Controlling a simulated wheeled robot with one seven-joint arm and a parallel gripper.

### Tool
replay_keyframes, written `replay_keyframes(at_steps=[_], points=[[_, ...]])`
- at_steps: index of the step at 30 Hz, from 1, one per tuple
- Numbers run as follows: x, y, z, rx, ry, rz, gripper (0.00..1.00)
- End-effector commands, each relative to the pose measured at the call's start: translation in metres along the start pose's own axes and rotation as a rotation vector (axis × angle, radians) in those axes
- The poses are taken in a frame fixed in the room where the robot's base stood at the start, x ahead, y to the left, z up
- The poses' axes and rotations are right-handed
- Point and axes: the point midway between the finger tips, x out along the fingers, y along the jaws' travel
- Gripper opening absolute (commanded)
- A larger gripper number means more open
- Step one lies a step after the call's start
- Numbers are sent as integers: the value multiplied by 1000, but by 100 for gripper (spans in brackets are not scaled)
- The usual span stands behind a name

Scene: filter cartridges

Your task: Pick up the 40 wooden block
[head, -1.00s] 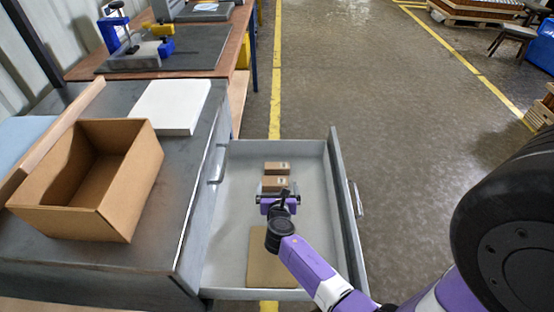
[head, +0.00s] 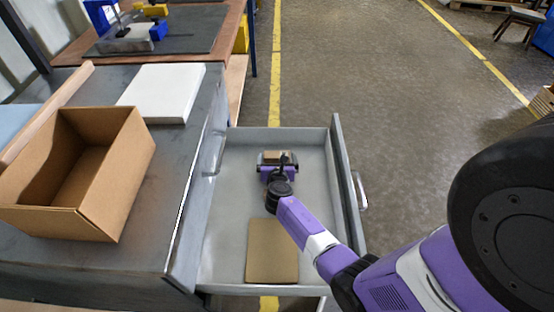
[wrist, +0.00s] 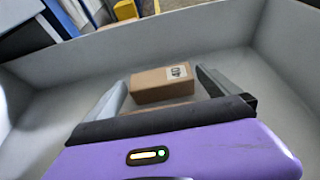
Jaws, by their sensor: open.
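A small brown block (wrist: 162,84) with a dark printed label lies in the open drawer, ahead of my gripper in the wrist view; the print is too small to read surely. A thin tan strip (wrist: 150,108) between my fingers looks like part of a second, nearer block, mostly hidden by the gripper body. My gripper (head: 277,160) is open and low in the drawer. Its fingers stand on either side of the tan strip. In the head view only one block top (head: 278,155) shows between the fingers. I cannot tell whether the fingers touch anything.
The grey drawer (head: 345,180) has raised walls around my gripper. A flat brown sheet (head: 272,252) lies in its front part. An empty cardboard box (head: 125,190) and a white slab (head: 165,92) rest on the workbench to the left.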

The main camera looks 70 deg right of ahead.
Motion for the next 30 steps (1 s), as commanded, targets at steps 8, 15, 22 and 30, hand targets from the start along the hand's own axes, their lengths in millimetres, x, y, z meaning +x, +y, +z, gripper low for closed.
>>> replay_keyframes(at_steps=[8, 15, 22, 30], points=[[2, 0, 0, 0, 0, 1, 98], [2, 0, 0, 0, 0, 1, 51], [2, 0, 1, 0, -1, 1, 48], [-4, 0, 16, 1, -1, 1, 48]])
